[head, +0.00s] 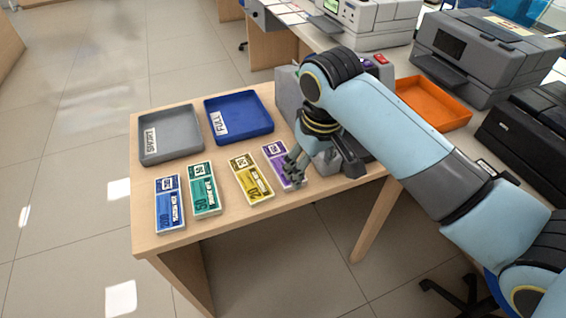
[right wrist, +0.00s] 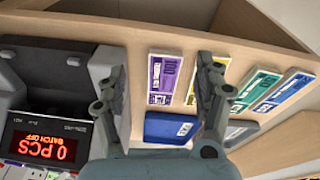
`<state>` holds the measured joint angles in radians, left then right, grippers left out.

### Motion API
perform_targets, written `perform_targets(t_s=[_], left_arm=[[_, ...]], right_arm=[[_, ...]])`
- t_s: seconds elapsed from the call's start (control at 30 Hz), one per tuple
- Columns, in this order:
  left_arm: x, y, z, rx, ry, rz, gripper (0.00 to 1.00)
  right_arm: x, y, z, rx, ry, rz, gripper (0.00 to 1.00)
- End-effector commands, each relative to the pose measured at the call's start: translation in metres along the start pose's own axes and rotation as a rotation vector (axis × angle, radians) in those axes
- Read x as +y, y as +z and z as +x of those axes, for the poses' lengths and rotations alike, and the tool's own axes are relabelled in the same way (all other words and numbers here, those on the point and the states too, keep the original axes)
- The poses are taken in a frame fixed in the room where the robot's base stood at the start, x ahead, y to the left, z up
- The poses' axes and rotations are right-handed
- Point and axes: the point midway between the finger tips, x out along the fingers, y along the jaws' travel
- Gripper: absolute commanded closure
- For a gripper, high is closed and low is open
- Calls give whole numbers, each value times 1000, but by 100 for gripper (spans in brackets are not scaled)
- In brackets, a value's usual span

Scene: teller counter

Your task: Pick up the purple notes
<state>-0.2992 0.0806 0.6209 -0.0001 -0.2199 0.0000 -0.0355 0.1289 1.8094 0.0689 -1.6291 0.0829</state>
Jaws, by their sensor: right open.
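The purple notes (head: 275,153) lie flat on the wooden table, last on the right in a row of note bundles. My right gripper (head: 291,171) is over their right side in the head view and hides part of them. In the right wrist view the purple notes (right wrist: 163,78) show between the two spread fingers of my right gripper (right wrist: 160,60). The fingers are open and hold nothing. I cannot tell how high they are above the table. My left gripper is not in view.
Yellow (head: 250,180), green (head: 204,190) and blue notes (head: 169,205) lie to the left. A blue FULL tray (head: 246,131) and grey SHORT tray (head: 172,151) stand behind. A counting machine with a red display (right wrist: 42,140) stands beside my right gripper.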

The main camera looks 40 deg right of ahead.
Motion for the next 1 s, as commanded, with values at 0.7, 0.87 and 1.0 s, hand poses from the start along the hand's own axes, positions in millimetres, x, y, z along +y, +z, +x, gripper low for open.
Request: perform_targets(t_s=[0.7,0.87,1.0], left_arm=[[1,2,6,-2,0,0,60],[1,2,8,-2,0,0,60],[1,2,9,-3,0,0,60]], right_arm=[[4,-113,45,-149,-41,133,31],[3,-110,59,-146,-41,132,31],[2,-105,75,-148,-41,132,31]])
